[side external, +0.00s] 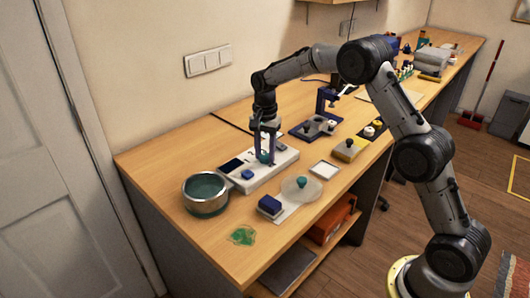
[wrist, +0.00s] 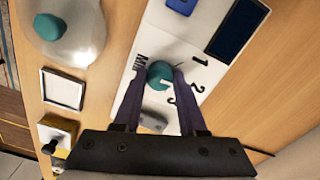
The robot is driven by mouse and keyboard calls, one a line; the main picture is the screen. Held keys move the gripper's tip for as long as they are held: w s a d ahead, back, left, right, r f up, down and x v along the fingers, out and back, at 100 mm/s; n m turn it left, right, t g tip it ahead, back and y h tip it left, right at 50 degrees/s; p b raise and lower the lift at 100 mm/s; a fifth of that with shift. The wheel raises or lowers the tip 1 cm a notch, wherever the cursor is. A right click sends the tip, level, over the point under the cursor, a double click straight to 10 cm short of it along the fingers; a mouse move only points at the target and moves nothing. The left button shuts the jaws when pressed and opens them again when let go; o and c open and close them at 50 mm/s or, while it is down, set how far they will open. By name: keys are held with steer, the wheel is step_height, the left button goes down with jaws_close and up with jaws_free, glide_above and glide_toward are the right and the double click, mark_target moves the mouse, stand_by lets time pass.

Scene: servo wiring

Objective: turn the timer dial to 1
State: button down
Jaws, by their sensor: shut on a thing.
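The timer dial (wrist: 158,72) is a round teal knob on a white panel (wrist: 150,30); it also shows in the side external view (side external: 263,157). The printed marks MAX, 1, 2 and 3 stand around it. A pale pointer mark on the knob faces the lower right in the wrist view, toward the side of 2 and 3; the exact number is unclear. My gripper (wrist: 160,77) is shut on the dial, with one blue finger on either side. It reaches down from above, and the fingers hide part of the panel.
A dark screen (wrist: 238,27) and a blue button (side external: 247,174) are on the same panel. A metal pot (side external: 205,195) stands to its left in the side external view. A clear lid with a teal knob (side external: 301,183) and a white-framed square (side external: 323,170) lie in front.

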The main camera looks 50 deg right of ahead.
mark_target(265, 155)
steer(key=n, duration=0.4)
steer(key=shift+r+n, duration=0.1)
steer(key=shift+n, duration=2.4)
steer(key=shift+c, duration=2.3)
jaws_free()
step_height(265, 155, up, 14)
